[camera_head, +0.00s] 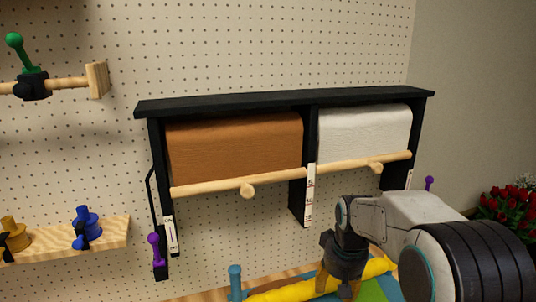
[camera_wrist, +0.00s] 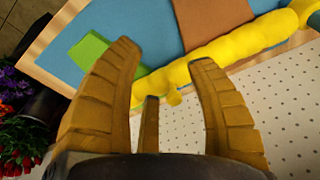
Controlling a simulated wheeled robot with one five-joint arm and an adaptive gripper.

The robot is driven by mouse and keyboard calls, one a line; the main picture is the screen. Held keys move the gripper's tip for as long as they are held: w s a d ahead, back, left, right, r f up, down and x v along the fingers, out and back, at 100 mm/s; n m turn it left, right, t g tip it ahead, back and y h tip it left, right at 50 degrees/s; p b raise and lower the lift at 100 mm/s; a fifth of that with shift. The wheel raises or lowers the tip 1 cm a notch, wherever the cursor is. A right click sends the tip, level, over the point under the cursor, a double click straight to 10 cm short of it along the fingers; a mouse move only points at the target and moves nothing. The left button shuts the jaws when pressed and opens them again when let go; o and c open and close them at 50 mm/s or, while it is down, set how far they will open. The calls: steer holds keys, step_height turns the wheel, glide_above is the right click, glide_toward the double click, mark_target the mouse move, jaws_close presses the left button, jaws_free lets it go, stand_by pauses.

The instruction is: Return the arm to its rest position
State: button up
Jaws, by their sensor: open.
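My gripper (camera_head: 336,280) is low at the right of the head view, its fingers pointing down above a yellow roll (camera_head: 295,291) on the table. In the wrist view my gripper (camera_wrist: 165,62) has its ochre fingers spread with nothing held between them. The yellow roll (camera_wrist: 225,47) runs across beyond the fingertips, over a blue surface (camera_wrist: 147,32). Whether a finger touches the roll I cannot tell.
A black rack (camera_head: 285,103) with brown paper (camera_head: 235,145) and white paper (camera_head: 363,133) hangs on the pegboard (camera_head: 270,50) behind my arm. Red flowers (camera_head: 510,205) stand at the right. A teal peg (camera_head: 235,280) stands left of my gripper.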

steer(key=s+r+t, duration=0.1)
steer(key=s+r, duration=0.1)
steer(key=s, duration=1)
steer(key=s+r+t, duration=0.1)
steer(key=s+r, duration=0.2)
steer(key=s, duration=0.9)
steer(key=shift+s+d, duration=0.15)
